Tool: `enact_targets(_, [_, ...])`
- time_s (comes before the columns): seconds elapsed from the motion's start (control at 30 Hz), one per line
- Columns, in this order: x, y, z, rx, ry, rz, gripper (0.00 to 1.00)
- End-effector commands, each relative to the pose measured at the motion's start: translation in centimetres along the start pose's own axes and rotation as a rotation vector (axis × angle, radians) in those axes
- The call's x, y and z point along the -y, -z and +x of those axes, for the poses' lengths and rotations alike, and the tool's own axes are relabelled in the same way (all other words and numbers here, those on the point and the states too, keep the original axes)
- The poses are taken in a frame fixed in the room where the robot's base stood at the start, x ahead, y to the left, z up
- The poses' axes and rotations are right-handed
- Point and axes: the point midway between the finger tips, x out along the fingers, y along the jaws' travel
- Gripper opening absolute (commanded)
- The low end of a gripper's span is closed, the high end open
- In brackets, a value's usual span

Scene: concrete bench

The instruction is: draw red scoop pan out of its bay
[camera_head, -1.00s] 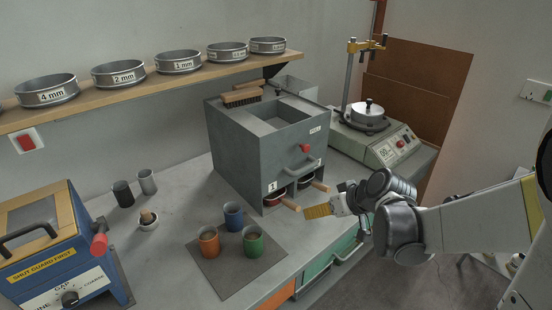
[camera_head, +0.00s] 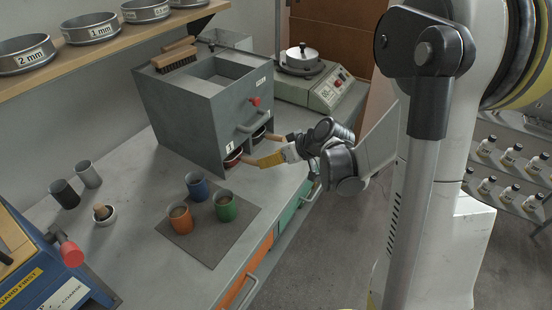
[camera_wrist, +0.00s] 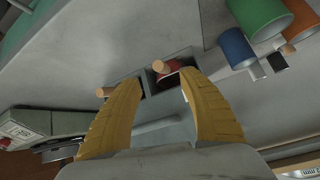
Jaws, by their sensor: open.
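The red scoop pan (camera_head: 233,156) sits in the bay marked 1, low on the front of a grey metal box (camera_head: 190,120). Its wooden handle (camera_head: 248,160) sticks out of the bay. My gripper (camera_head: 262,162) is at the handle's outer end, its yellow fingers partly hiding it. In the wrist view the open fingers reach toward the bays, and the wooden handle (camera_wrist: 161,67) shows end-on between and just beyond the tips. Red of the pan (camera_wrist: 172,72) shows beside it. Whether a finger touches the handle cannot be told.
A second wooden handle (camera_head: 275,137) sticks out of the neighbouring bay, close to my gripper. Orange (camera_head: 181,217), blue (camera_head: 196,186) and green (camera_head: 225,206) cups stand on a dark mat nearby. A bar handle (camera_head: 254,117) is above the bays. Free room lies in front of the bench.

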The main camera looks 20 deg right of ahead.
Motion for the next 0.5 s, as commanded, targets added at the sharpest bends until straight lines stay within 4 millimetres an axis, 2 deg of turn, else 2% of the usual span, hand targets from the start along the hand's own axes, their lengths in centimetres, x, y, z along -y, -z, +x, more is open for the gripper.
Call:
enact_targets(0.03, [0.0, -0.2, 1.2, 0.001, 0.001, -0.003, 0.49])
enact_targets(0.2, [0.0, -0.2, 4.5, 0.001, 0.002, -0.003, 0.49])
enact_targets(0.4, [0.0, -0.2, 7.3, 0.001, 0.001, -0.002, 0.49])
enact_targets(0.5, [0.0, -0.1, 8.1, 0.001, 0.0, -0.001, 0.49])
